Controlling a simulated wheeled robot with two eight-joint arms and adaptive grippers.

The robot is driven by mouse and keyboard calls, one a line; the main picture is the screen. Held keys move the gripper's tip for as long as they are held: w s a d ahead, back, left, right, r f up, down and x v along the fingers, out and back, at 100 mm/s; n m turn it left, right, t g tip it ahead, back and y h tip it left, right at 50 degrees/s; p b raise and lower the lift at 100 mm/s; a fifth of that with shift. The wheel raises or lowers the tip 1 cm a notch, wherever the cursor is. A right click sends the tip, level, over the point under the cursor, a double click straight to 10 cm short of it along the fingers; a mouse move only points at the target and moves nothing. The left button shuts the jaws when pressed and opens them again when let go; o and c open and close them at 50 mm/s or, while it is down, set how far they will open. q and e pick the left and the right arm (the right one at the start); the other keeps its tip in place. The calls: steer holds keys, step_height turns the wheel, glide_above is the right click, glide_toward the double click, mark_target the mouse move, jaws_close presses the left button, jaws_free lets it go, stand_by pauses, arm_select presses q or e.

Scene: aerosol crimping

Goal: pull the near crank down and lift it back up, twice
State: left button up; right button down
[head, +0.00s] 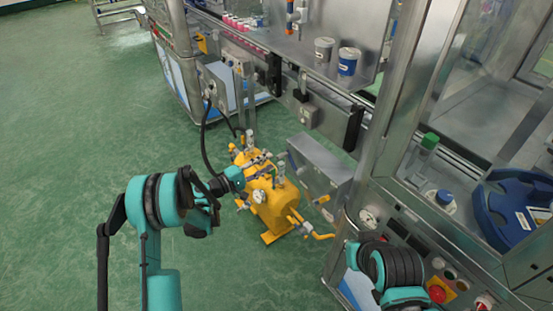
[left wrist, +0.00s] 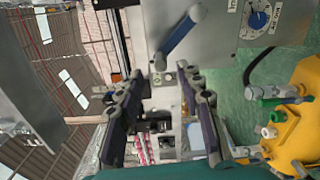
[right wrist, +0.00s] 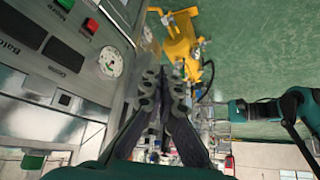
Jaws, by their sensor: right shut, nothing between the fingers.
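A crank handle (left wrist: 181,36), a blue-grey bar, sticks out slantwise from a grey metal panel in the left wrist view. I cannot clearly pick it out in the head view. My left gripper (left wrist: 165,82) is open and empty, with its fingers on either side of the view's middle and the handle beyond the tips. They look apart from it. In the head view my left gripper (head: 258,166) is over the yellow machine, partly lost against it. My right gripper (right wrist: 166,78) is shut and empty beside the control panel in the right wrist view.
The yellow machine (head: 273,207) with valves and gauges stands on the green floor beside a grey metal box (head: 320,165). A blue dial (left wrist: 258,18) is on the panel near the handle. Control buttons (head: 437,293) are near my right arm. The floor at left is clear.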

arm_select(q)
steer(key=shift+v, duration=2.75)
